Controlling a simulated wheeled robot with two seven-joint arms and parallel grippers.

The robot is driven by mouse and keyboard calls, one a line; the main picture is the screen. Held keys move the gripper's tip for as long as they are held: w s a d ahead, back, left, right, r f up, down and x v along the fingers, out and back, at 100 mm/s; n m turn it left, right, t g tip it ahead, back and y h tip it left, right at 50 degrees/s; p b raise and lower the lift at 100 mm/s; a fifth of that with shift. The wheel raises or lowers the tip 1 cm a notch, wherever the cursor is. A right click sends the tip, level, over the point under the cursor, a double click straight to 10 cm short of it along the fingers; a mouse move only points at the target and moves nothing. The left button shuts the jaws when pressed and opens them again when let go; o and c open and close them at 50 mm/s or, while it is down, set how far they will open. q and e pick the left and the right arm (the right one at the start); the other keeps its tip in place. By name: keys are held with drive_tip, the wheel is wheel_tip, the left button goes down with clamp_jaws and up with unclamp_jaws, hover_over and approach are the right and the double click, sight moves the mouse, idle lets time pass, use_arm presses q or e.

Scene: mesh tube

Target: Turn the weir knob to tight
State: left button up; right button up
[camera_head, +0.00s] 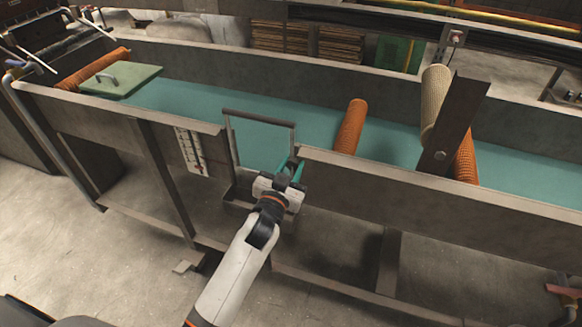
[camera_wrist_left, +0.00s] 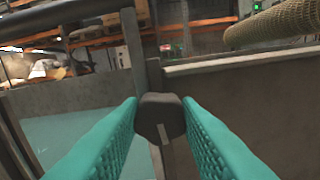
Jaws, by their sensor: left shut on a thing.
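The dark, rounded weir knob (camera_wrist_left: 160,118) sits on a post at the middle of the left wrist view. My left gripper (camera_wrist_left: 161,108) has its teal ribbed fingers on both sides of the knob and is shut on it. In the head view my left gripper (camera_head: 292,170) is at the right post of the upright metal weir frame (camera_head: 231,140), set in the near trough wall. There the gripper hides the knob. I cannot read the knob's tightness. My right gripper is not in view.
A long metal trough (camera_head: 440,198) with a teal bottom crosses the view. Orange mesh tubes (camera_head: 350,126) and a beige mesh tube (camera_head: 434,92) stand in or over it. A slanted metal plate (camera_head: 455,120) rises at right. A green board (camera_head: 122,80) lies at left.

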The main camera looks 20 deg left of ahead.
use_arm(q)
drive_tip(key=shift+m, duration=0.7)
drive_tip(key=o, duration=1)
drive_tip(key=s, duration=1.2)
drive_tip(key=shift+a+b, duration=0.15)
drive_tip(key=shift+b, duration=0.15)
